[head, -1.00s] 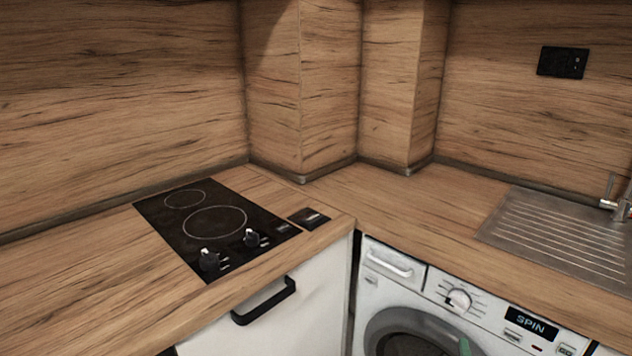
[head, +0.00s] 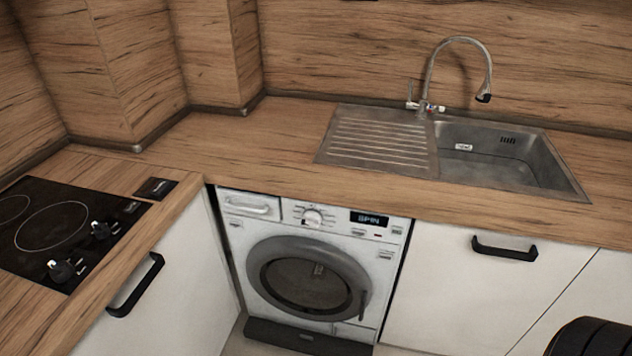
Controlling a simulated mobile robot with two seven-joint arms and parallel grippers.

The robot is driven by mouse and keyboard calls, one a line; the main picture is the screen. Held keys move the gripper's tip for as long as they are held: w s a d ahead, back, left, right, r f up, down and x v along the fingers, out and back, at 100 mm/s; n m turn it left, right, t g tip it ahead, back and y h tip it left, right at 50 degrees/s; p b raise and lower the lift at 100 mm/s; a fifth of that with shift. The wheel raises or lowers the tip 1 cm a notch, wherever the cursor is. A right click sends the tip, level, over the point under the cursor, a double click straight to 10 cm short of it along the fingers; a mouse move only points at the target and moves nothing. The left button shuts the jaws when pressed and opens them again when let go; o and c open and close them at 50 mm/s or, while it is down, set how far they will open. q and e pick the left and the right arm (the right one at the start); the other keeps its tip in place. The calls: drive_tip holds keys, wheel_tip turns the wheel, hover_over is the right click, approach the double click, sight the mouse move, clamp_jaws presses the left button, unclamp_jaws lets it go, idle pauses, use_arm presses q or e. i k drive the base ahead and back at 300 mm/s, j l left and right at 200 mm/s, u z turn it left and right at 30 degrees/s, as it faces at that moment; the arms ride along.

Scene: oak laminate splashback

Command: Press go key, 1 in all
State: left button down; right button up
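The white washing machine (head: 232,232) stands under the counter in the middle of the head view. The round door (head: 258,272) looks shut. Neither of my grippers is in view.
A sink (head: 500,160) with a tall tap (head: 428,75) is set in the wooden counter above right. A cooktop (head: 75,215) lies at left. White cabinets with black handles (head: 504,248) flank the machine. A black rounded part shows at bottom right.

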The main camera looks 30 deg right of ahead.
sight(396, 230)
drive_tip(key=z, duration=1.2)
